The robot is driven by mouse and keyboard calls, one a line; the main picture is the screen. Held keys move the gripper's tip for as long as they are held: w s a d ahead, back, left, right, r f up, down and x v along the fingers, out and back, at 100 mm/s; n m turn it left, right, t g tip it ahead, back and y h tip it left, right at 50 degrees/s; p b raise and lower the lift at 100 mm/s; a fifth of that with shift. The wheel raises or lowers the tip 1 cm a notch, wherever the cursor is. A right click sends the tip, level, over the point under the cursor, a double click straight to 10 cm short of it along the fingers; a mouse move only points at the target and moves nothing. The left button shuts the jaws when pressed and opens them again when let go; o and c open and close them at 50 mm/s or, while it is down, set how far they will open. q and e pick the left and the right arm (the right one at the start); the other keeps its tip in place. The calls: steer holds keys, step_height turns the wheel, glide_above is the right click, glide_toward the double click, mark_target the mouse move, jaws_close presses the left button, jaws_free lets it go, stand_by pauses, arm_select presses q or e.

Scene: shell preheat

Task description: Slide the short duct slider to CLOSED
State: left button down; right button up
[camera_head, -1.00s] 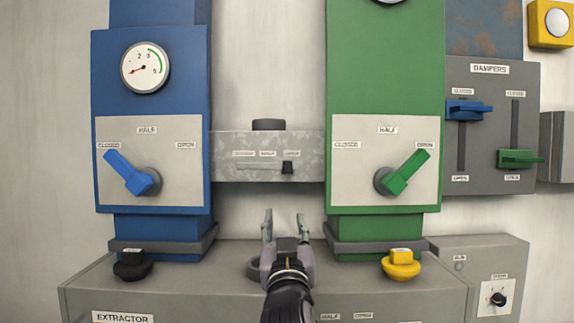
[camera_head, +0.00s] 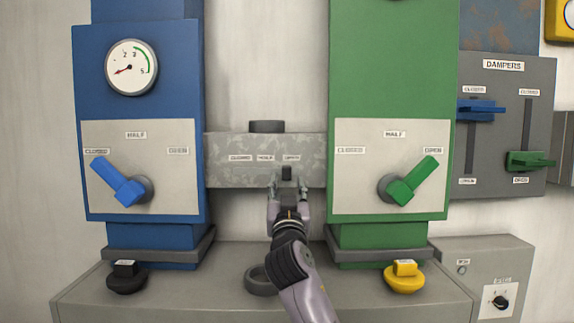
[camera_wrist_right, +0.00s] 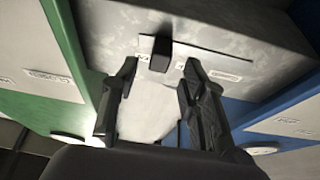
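The short duct (camera_head: 225,150) is a grey metal box between the blue and green columns. Its black slider knob (camera_head: 286,173) stands at the right end of the slot, under the OPEN label; CLOSED is at the left end. My right gripper (camera_head: 288,185) is just below and in front of the knob, fingers apart. In the right wrist view the knob (camera_wrist_right: 160,53) shows just beyond the gap between the open fingertips (camera_wrist_right: 158,68); I cannot tell whether they touch it. My left gripper is not in view.
The blue column (camera_head: 135,90) with a blue lever (camera_head: 116,180) stands left, the green column (camera_head: 390,70) with a green lever (camera_head: 413,182) right. Below is a grey cabinet (camera_head: 200,285) with black and yellow knobs. A dampers panel (camera_head: 500,130) is at right.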

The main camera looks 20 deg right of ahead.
mark_target(287, 175)
steer(key=x, duration=0.1)
steer(key=p+x, duration=0.1)
steer(key=x, duration=0.1)
steer(key=shift+w+r, duration=0.15)
steer(key=shift+r, duration=0.25)
steer(key=shift+w+d+p, duration=0.15)
steer(key=shift+w+p, duration=0.2)
steer(key=shift+w, duration=0.1)
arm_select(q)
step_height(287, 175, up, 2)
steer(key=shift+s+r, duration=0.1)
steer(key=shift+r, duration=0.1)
arm_select(e)
steer(key=shift+c, duration=0.2)
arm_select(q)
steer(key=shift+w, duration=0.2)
arm_select(e)
jaws_close()
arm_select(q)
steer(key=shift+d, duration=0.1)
